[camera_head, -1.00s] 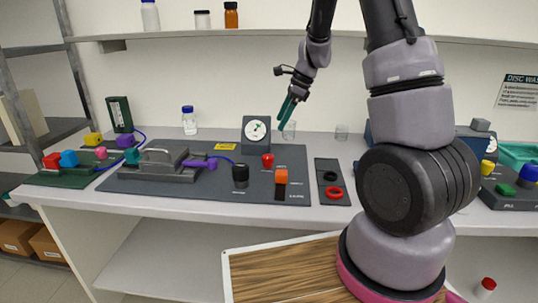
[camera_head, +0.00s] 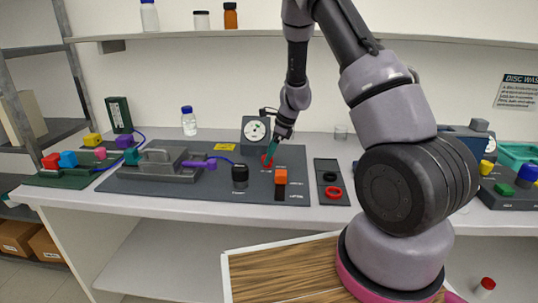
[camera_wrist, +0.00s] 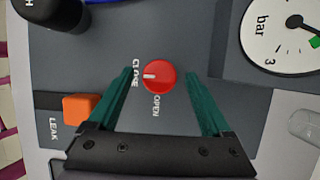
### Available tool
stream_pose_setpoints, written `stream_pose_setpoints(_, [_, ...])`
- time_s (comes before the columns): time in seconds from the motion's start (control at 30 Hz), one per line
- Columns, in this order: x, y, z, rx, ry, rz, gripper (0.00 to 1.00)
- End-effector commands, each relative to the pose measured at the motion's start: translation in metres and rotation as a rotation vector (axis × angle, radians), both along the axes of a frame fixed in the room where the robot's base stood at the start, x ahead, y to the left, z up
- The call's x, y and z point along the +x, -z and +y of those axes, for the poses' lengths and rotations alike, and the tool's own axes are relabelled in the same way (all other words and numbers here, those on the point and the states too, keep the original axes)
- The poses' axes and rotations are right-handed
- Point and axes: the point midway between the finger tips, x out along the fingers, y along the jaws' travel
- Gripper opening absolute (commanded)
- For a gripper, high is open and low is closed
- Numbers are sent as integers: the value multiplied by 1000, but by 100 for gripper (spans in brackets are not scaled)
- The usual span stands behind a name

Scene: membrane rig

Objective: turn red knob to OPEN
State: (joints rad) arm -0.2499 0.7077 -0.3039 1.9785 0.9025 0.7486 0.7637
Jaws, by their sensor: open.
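The red knob (camera_wrist: 159,77) is round, with a white pointer mark that points at the CLOSE label in the wrist view. The OPEN label (camera_wrist: 156,105) is printed beside it. In the head view the red knob (camera_head: 266,160) is partly hidden by the fingers. My gripper (camera_wrist: 159,78) is open, its two teal fingers on either side of the knob in the wrist view and apart from it. In the head view my gripper (camera_head: 269,157) is over the knob; I cannot tell the exact height.
An orange LEAK switch (camera_wrist: 79,109) and a black knob (camera_head: 239,175) are close by on the dark panel (camera_head: 215,198). The pressure gauge (camera_head: 254,131) stands right behind the red knob. A purple lever (camera_head: 199,163) is to the left.

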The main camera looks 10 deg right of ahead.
Motion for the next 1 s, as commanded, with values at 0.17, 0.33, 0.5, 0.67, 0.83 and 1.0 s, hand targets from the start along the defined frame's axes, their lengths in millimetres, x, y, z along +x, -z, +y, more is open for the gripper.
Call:
stream_pose_setpoints(0.17, [0, 4, 1, 0, 0, 1, 84])
stream_pose_setpoints(0.33, [0, 3, 1, 0, -1, 1, 76])
stream_pose_setpoints(0.5, [0, 3, 1, 0, -1, 1, 11])
stream_pose_setpoints(0.67, [0, 3, 1, 0, -3, 0, 0])
stream_pose_setpoints(0.83, [1, 3, 1, 1, -34, 0, 0])
stream_pose_setpoints(1.0, [2, 3, 1, 1, -113, -1, 0])
